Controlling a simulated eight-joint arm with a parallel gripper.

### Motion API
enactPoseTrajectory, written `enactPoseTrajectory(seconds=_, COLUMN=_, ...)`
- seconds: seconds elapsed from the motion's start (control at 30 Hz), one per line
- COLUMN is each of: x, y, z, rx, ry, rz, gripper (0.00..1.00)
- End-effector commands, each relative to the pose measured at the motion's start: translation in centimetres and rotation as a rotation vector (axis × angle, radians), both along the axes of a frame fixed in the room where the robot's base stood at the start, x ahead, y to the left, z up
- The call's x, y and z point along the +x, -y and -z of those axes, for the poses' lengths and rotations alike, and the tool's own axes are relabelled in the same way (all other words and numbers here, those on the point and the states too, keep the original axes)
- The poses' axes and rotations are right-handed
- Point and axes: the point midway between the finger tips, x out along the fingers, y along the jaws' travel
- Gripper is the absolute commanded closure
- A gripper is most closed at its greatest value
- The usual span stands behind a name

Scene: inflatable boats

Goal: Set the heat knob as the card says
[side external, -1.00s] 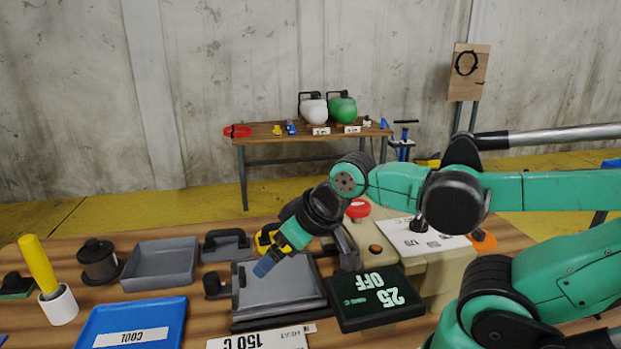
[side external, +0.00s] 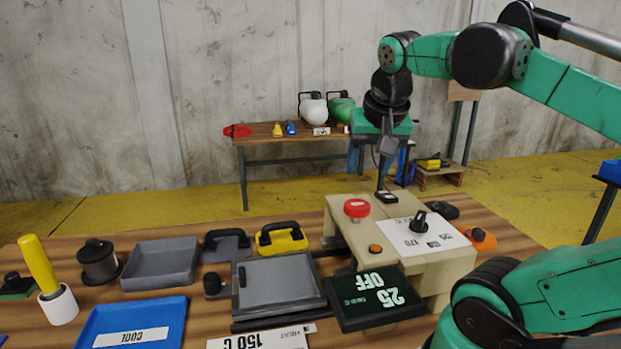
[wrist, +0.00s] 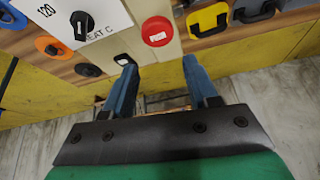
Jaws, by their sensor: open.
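The black heat knob (side external: 419,221) sits on a white dial plate (side external: 440,236) on top of the beige machine (side external: 348,228). It also shows in the wrist view (wrist: 83,25), at the upper left, beside "HEAT C" lettering. Its exact setting is too small to read. The dark display (side external: 372,300) reads "25" and "OFF". My gripper (side external: 380,172) is open and empty, pointing down above and behind the machine. In the wrist view its fingers (wrist: 160,62) are apart, away from the knob.
A red button (side external: 357,208), an orange button (side external: 376,249) and a black switch (side external: 386,197) sit on the machine near the knob. A grey press plate (side external: 280,282), a blue tray (side external: 135,322) and a grey tray (side external: 160,262) lie left. An orange item (side external: 481,239) lies right.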

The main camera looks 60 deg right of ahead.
Motion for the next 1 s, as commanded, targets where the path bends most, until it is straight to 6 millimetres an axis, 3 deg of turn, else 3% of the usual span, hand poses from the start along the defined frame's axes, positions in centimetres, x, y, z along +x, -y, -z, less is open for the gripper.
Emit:
enactPoseTrajectory(seconds=0.1, x=-3.5, y=2.9, z=-0.1, rx=0.02, ry=-0.03, rz=0.307, gripper=0.47)
enactPoseTrajectory(seconds=0.27, x=-8.0, y=5.3, z=-0.4, rx=0.034, ry=-0.056, rz=0.678, gripper=0.47)
enactPoseTrajectory(seconds=0.43, x=-7.5, y=5.0, z=3.4, rx=0.033, ry=-0.053, rz=0.642, gripper=0.47)
enactPoseTrajectory(seconds=1.0, x=-7.4, y=6.8, z=8.8, rx=0.034, ry=-0.051, rz=0.638, gripper=0.47)
